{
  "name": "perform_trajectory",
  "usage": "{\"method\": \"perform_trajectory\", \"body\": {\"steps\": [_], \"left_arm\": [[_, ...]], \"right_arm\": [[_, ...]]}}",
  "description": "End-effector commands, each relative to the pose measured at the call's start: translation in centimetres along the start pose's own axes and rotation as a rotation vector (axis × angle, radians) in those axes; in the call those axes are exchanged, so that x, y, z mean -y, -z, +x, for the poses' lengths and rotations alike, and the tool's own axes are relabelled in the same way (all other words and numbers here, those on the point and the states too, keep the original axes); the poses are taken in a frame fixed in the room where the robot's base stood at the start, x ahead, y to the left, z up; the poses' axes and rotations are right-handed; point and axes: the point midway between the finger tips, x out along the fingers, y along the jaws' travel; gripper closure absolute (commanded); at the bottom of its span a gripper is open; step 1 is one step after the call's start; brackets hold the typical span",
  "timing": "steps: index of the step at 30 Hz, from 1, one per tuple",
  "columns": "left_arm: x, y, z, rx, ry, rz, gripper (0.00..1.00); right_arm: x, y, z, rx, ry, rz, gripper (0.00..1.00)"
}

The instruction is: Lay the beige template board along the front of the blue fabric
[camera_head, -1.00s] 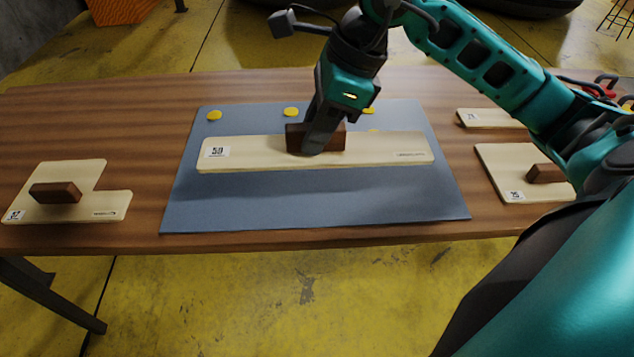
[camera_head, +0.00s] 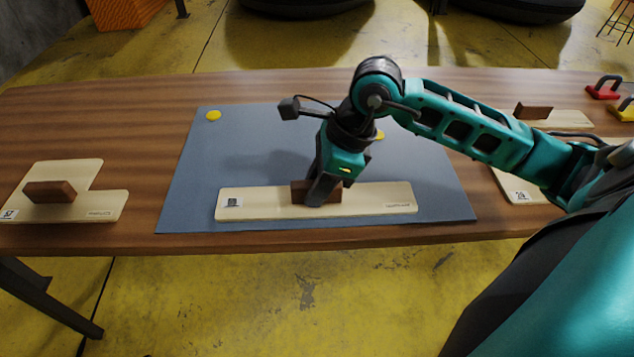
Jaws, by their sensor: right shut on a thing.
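The long beige template board (camera_head: 270,203) lies along the front part of the blue fabric (camera_head: 215,165), a little back from its front edge. It bears a number label near its left end and a dark brown block handle (camera_head: 331,194) in the middle. My right gripper (camera_head: 318,198) is shut on this handle from above. I cannot tell whether the board touches the fabric or hovers just over it. My left gripper is not in view.
An L-shaped beige board (camera_head: 95,200) with a brown handle lies at the table's left. More boards (camera_head: 516,190) lie at the right, partly behind my arm. Yellow discs (camera_head: 213,115) rest on the fabric's back part. Red and yellow handled objects (camera_head: 602,91) stand far right.

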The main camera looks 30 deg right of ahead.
Motion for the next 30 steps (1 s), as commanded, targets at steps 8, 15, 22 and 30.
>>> {"method": "perform_trajectory", "body": {"steps": [8,15,22,30], "left_arm": [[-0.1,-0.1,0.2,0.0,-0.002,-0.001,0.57],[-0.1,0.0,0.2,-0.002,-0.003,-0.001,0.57],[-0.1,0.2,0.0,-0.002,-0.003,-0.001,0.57],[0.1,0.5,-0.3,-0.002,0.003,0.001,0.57]], "right_arm": [[0.0,0.1,0.2,0.0,0.0,0.0,0.61],[0.0,0.1,0.2,0.0,0.0,0.0,0.45],[0.0,0.0,0.0,0.0,-0.001,0.0,0.45],[0.1,0.0,-4.3,-0.002,0.007,-0.002,0.45]]}}
